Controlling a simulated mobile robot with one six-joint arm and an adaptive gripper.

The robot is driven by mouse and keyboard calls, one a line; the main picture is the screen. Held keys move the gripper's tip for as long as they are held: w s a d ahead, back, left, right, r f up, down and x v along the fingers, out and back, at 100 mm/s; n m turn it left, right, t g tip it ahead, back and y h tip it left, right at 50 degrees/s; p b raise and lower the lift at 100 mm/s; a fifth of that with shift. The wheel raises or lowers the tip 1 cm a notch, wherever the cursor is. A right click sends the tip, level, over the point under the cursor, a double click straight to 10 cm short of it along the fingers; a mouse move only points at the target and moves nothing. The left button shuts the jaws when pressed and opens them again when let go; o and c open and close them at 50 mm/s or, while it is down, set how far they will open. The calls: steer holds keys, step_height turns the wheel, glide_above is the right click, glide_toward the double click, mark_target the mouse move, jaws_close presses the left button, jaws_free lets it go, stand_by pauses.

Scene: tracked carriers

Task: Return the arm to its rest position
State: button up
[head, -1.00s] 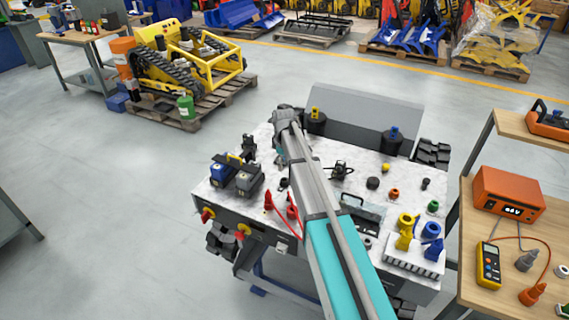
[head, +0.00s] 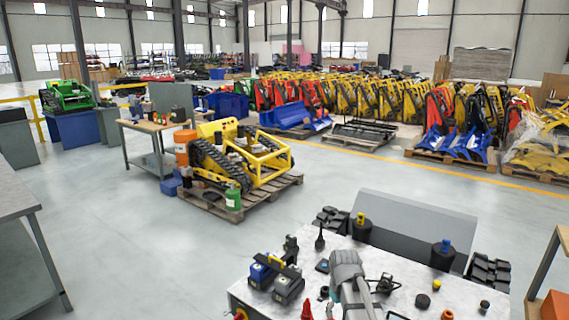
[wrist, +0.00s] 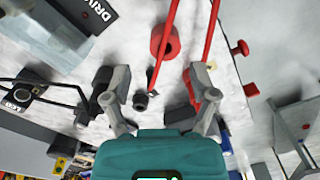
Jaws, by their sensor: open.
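My gripper (wrist: 158,84) is open in the wrist view, its two grey fingers spread above a pale worktop. Nothing is held between the fingertips. A small black cylinder (wrist: 140,101) and red rod-like parts (wrist: 168,40) show below and between the fingers; I cannot tell the exact gap. In the head view my grey arm end shows low in the picture, over the work surface (head: 405,297); the fingers cannot be made out there.
The worktop holds blue and grey battery-like blocks (head: 288,284), a black cone (head: 319,240), a red cone (head: 306,311) and several small parts. A grey sloped panel (head: 415,228) stands behind. A yellow tracked machine (head: 238,157) sits on a pallet. Open floor lies left.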

steer(key=s+m, duration=0.4)
steer(key=s, duration=0.7)
steer(key=shift+s+d, duration=0.3)
steer(key=shift+s, duration=0.05)
steer(key=shift+d, duration=0.1)
stand_by(0.5)
